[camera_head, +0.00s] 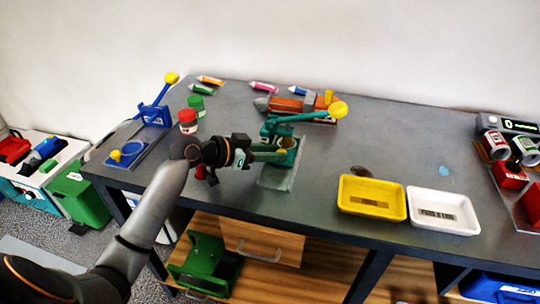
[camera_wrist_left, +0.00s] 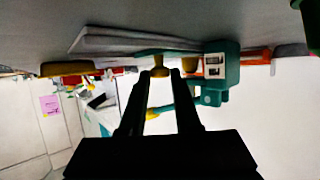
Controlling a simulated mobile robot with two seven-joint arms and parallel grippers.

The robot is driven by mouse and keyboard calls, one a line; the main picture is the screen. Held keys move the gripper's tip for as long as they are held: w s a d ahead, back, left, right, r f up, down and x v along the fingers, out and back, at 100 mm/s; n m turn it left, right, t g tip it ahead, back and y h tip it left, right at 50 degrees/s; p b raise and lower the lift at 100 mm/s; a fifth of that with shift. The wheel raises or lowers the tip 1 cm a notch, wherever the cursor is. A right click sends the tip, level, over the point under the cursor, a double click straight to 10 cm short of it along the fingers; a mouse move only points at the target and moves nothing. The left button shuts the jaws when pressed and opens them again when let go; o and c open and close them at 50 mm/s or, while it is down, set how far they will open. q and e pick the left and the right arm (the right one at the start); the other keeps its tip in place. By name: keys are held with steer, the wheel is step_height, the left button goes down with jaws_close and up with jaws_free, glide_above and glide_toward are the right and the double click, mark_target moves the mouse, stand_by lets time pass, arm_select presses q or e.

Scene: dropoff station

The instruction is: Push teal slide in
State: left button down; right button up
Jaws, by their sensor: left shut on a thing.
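The teal device (camera_head: 284,142) stands on a grey plate on the table, with a lever that ends in a yellow knob (camera_head: 337,108) on the right. The teal slide (camera_head: 266,157) shows at the device's left side, partly hidden by my gripper. My left gripper (camera_head: 250,154) reaches in from the left, level with the slide. In the left wrist view, which is upside down, its fingertips (camera_wrist_left: 160,73) are shut on a small yellow knob (camera_wrist_left: 160,64) in front of the teal device (camera_wrist_left: 216,68). How far the slide stands out cannot be told. My right gripper is not in view.
A blue lever device (camera_head: 150,115) and red and green cans (camera_head: 188,122) stand to the left. An orange device (camera_head: 290,104) lies behind. Yellow (camera_head: 372,197) and white (camera_head: 443,211) trays are at the right front. The table between the teal device and the trays is mostly clear.

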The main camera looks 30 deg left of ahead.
arm_select(q)
steer(key=shift+w+a+r, duration=0.15)
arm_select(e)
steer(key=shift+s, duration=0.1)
arm_select(q)
steer(key=c, duration=1)
jaws_free()
steer(key=o, duration=0.4)
steer(key=shift+c, duration=0.2)
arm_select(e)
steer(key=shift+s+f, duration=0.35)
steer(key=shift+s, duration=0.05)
arm_select(q)
steer(key=v, duration=1.2)
steer(key=shift+s, duration=0.2)
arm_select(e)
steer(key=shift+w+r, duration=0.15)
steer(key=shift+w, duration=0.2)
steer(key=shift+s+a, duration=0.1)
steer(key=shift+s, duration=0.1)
